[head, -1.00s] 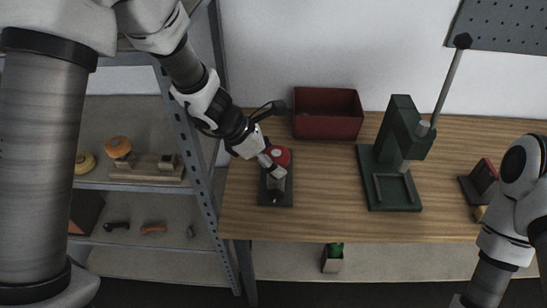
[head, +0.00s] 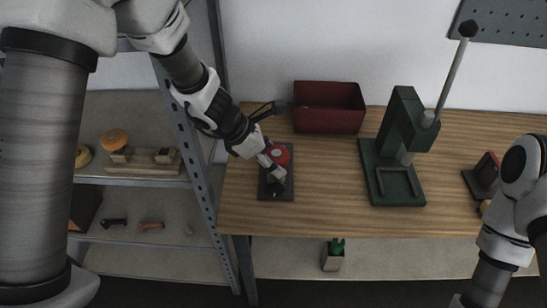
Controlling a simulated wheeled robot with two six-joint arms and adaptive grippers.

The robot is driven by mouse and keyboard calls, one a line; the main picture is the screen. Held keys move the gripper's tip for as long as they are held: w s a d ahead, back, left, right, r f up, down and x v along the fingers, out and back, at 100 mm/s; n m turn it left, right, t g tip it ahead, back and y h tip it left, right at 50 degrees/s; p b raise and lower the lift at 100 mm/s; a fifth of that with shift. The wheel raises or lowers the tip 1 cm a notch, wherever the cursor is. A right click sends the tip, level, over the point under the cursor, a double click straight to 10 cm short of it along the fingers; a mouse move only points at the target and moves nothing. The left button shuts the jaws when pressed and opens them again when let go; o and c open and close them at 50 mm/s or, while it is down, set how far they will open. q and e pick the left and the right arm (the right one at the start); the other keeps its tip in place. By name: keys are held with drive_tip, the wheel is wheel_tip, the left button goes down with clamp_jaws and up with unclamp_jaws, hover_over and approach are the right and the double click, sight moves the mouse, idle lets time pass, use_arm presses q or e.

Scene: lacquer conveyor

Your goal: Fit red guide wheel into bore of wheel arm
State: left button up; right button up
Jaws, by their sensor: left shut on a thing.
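The red guide wheel (head: 279,154) is a red disc with a pale centre, above the dark base plate at the left of the workbench. My left gripper (head: 275,170) is shut on the wheel, coming in from the upper left. The dark base plate (head: 287,189) lies on the bench under it. The wheel arm and its bore are largely hidden by my gripper, so I cannot tell whether the wheel touches them. My right arm shows at the right edge, but its gripper is out of view.
A dark red bin (head: 329,107) stands at the back of the wooden bench (head: 320,215). A green press (head: 397,150) with a long lever stands to its right. A metal shelf (head: 195,165) with orange and wooden parts is at the left. The front middle of the bench is clear.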

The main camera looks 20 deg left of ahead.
use_arm(q)
drive_tip(key=shift+f+b, duration=0.3)
drive_tip(key=shift+f, duration=0.1)
drive_tip(key=o, duration=1.3)
drive_tip(key=shift+r, duration=0.1)
wheel_tip(320, 180, up, 10)
drive_tip(key=shift+f, duration=0.1)
